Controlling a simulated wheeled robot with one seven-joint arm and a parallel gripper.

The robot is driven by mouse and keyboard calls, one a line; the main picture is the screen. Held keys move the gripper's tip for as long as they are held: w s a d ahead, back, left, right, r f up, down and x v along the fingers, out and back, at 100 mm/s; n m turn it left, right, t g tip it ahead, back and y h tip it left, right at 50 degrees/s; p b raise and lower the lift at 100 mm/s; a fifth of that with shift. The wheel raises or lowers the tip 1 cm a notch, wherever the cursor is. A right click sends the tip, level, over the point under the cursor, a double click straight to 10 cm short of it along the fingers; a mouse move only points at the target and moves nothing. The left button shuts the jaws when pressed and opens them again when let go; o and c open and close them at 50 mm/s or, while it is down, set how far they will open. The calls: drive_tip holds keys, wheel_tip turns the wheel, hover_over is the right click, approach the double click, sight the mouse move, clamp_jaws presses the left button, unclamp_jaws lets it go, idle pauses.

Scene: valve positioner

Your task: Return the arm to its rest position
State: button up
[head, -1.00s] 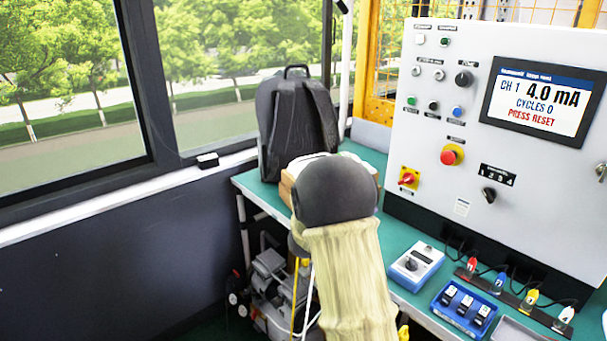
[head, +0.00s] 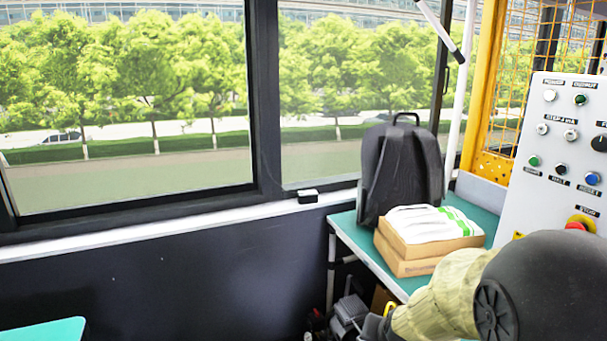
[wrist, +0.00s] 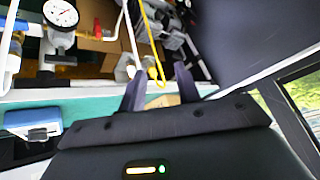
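My arm shows at the lower right of the head view as a black rounded joint and a beige sleeved link, in front of the bench and the lower part of the control cabinet (head: 555,140). My gripper (wrist: 160,72) is out of sight in the head view. In the wrist view its two dark fingers stand apart with nothing held between them. A yellow cable (wrist: 150,40) and the bench edge show beyond the fingertips. The cabinet's screen is out of the head view now.
A black backpack (head: 402,170) and a cardboard box (head: 400,262) with a white-green package stand on the teal bench (head: 350,234). The wrist view shows a pressure gauge (wrist: 61,13) and a blue-and-white box (wrist: 34,121). A dark wall and windows lie left. Another teal surface (head: 45,331) shows lower left.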

drive_tip(key=s+a+f+n+g, duration=0.2)
drive_tip(key=s+n+g, duration=0.3)
drive_tip(key=s, duration=0.8)
wheel_tip(320, 180, up, 21)
drive_tip(key=p, duration=2.1)
drive_tip(key=shift+w+d+f+y, duration=0.15)
drive_tip(key=shift+d+y, duration=0.05)
drive_tip(key=shift+y, duration=0.1)
